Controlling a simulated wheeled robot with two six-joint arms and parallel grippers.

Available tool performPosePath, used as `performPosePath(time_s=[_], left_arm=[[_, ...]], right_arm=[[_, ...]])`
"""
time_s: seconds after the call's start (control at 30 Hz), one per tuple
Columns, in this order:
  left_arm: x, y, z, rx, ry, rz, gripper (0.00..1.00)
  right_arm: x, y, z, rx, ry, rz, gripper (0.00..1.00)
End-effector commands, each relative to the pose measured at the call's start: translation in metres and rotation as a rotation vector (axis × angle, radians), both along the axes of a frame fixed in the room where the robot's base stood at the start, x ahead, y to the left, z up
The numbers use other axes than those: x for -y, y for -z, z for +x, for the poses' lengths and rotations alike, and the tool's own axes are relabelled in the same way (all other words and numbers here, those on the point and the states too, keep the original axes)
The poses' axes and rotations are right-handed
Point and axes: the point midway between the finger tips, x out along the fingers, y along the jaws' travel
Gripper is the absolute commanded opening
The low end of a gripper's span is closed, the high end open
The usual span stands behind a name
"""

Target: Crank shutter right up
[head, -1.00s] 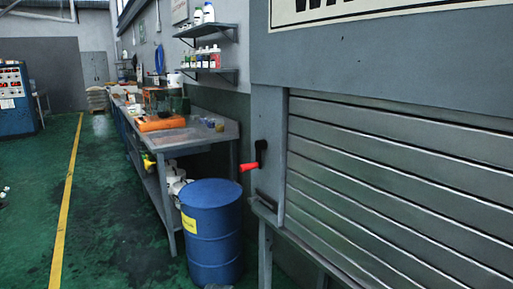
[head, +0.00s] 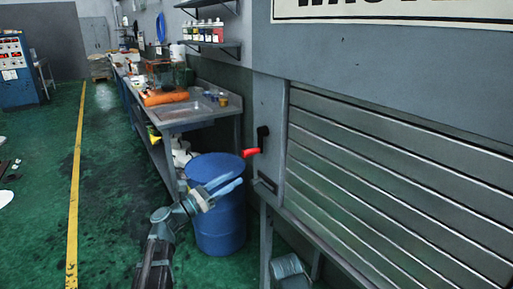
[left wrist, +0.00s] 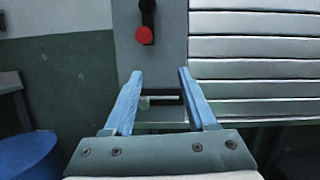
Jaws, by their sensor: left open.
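The grey slatted shutter (head: 390,185) is down across its opening at the right in the head view, and its slats (left wrist: 255,50) show in the left wrist view. The crank, with a red handle (head: 251,153) on a black arm (head: 262,136), is on the frame post left of the shutter. In the left wrist view the red knob (left wrist: 144,35) shows nearly end-on, above and between my fingertips. My left gripper (head: 226,184) is open and empty, in front of the blue barrel in the head view and apart from the crank; its blue fingers (left wrist: 158,74) point at the post. My right gripper is not in view.
A blue barrel (head: 220,228) stands below and left of the crank, beside a long workbench (head: 205,112). A ledge (head: 318,240) runs under the shutter. A grey container (head: 289,270) is below the ledge. The green floor by the yellow line (head: 76,190) is mostly clear.

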Motion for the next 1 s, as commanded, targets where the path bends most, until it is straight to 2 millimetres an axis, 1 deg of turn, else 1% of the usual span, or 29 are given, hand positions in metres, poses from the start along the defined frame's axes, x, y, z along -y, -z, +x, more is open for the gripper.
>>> performPosePath(time_s=[0.03,0.13,0.23,0.37,0.53,0.8,1.0], left_arm=[[-0.008,-0.008,0.004,-0.017,-0.002,-0.061,0.57],[-0.018,-0.017,0.008,-0.039,-0.003,-0.139,0.57],[-0.021,-0.021,0.008,-0.046,-0.002,-0.167,0.57],[-0.019,-0.023,0.010,-0.046,-0.001,-0.167,0.57],[-0.005,-0.032,0.022,-0.046,0.001,-0.166,0.57],[0.035,-0.054,0.057,-0.046,0.002,-0.164,0.57],[0.059,-0.065,0.077,-0.045,0.002,-0.164,0.57]], right_arm=[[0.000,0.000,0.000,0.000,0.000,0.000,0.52],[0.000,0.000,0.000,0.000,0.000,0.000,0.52],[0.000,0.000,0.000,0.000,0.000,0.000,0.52],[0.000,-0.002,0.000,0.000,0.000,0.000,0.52],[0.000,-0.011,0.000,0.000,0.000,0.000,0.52],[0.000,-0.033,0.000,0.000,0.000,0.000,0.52],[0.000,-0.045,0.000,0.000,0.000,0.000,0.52]])
